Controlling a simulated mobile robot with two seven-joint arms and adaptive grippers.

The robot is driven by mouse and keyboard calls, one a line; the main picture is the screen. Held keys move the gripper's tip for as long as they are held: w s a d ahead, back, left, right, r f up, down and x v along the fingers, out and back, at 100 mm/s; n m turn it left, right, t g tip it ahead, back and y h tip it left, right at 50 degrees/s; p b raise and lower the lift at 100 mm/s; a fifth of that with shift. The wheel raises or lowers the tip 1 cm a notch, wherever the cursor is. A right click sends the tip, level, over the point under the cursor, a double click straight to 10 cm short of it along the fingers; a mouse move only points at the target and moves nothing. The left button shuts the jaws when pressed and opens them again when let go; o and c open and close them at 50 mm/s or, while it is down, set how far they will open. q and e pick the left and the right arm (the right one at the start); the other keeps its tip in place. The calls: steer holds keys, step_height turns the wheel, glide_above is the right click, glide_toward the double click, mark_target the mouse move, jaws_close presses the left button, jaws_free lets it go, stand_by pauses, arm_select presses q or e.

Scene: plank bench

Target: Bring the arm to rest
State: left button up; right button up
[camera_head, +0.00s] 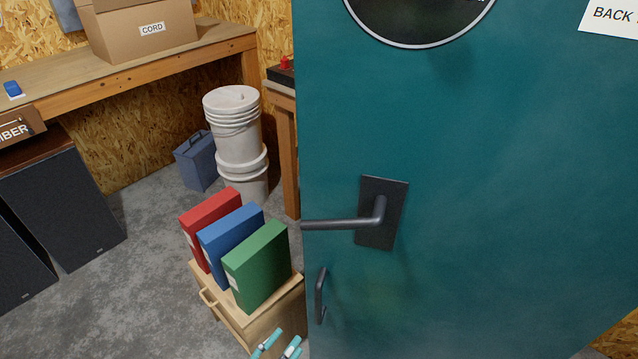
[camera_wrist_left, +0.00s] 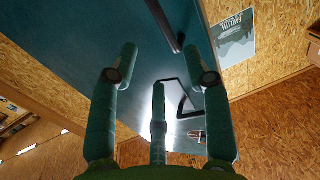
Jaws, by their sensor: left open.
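My left gripper (camera_head: 278,344) shows at the bottom edge of the head view, with only its teal finger ends in frame. It is beside the wooden box, left of the teal door's lower edge. In the left wrist view the gripper (camera_wrist_left: 158,75) has its teal fingers spread apart, with nothing between them. The door surface (camera_wrist_left: 80,35) and dark handle parts (camera_wrist_left: 166,25) lie beyond the fingers, and I see no contact with them. The rest of the left arm is hidden or out of frame. My right gripper is in neither view.
The teal door (camera_head: 480,180) fills the right side, with a lever handle (camera_head: 345,223) and a small pull (camera_head: 319,298). Red, blue and green binders (camera_head: 258,268) stand on a wooden box (camera_head: 270,318). White buckets (camera_head: 236,130) and dark speakers (camera_head: 66,200) stand behind. Grey floor is clear at lower left.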

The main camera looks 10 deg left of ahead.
arm_select(q)
steer(key=s+a+f+n+g+y, duration=0.1)
steer(key=s+a+f+g+y, duration=0.15)
steer(key=f, duration=0.65)
steer(key=s+a+f+g+y, duration=0.1)
steer(key=s+a+f+g, duration=0.15)
steer(key=f, duration=0.65)
steer(key=s+a+f+n+g+y, duration=0.1)
steer(key=s+a+f+g+y, duration=0.2)
steer(key=f, duration=0.6)
steer(key=s+a+f+g, duration=0.1)
steer(key=s+f+g, duration=0.2)
steer(key=s, duration=0.6)
steer(key=s+a+f+g+y, duration=0.1)
steer(key=s+f+g, duration=0.3)
steer(key=s+f, duration=0.4)
steer(key=shift+s+a+f+n, duration=0.3)
steer(key=shift+s+a, duration=0.15)
steer(key=shift+s, duration=0.65)
